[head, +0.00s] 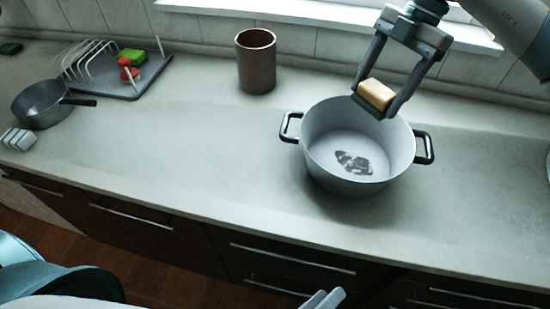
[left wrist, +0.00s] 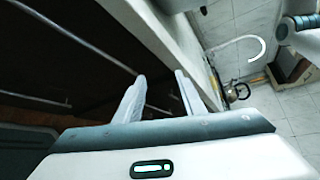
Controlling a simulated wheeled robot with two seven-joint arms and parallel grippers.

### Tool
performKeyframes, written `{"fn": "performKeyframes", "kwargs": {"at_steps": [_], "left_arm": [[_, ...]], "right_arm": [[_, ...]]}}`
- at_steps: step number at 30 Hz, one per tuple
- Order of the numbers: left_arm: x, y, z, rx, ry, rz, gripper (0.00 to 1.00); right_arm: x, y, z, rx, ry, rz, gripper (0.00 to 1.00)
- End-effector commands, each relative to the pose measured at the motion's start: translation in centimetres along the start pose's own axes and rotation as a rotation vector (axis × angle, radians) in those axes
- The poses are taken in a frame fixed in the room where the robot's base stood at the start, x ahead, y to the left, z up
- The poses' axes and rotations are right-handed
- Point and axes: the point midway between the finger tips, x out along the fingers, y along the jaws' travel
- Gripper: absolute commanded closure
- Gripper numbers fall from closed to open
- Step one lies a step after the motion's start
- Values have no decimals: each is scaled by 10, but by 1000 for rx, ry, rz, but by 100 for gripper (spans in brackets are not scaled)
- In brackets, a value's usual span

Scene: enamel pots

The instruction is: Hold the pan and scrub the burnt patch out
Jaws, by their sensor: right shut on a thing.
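The pan is a pale enamel pot (head: 318,168) with two dark side handles, standing upright on the counter. A dark grey burnt patch (head: 355,162) shows on its inside floor. My right gripper (head: 378,100) is shut on a tan sponge (head: 376,94) with a dark green underside. It holds the sponge over the far rim of the pot, apart from the burnt patch. My left gripper (head: 326,299) is low at the bottom edge of the head view, in front of the counter. In the left wrist view its fingers (left wrist: 160,88) are apart with nothing between them.
The counter (head: 200,150) is clear left of the pot. A brown crock (head: 256,62) stands behind. At the left are a dish rack (head: 125,88) with green and red items, a small saucepan (head: 40,102) and a striped block (head: 18,139). Drawer handles (head: 290,258) line the cabinet front.

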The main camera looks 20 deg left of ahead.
Motion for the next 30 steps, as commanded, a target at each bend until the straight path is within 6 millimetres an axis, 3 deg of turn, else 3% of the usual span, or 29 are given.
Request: {"fn": "performKeyframes", "kwargs": {"at_steps": [1,3,10,15,18,24,30], "left_arm": [[4,-16,20,30,-50,-30,64],[15,-28,48,62,-126,-56,64],[57,-53,147,84,-385,-118,64],[74,-51,220,-20,-549,-118,64],[77,-40,252,-112,-612,-102,64],[78,-25,285,-232,-680,-83,64],[77,-21,290,-256,-691,-79,64]], "right_arm": [[0,0,0,0,0,0,52],[0,0,0,0,0,0,52],[0,0,0,0,0,0,52],[0,0,0,0,0,0,52],[0,0,0,0,0,0,52],[0,0,0,0,0,0,52],[0,0,0,0,0,0,52]]}}
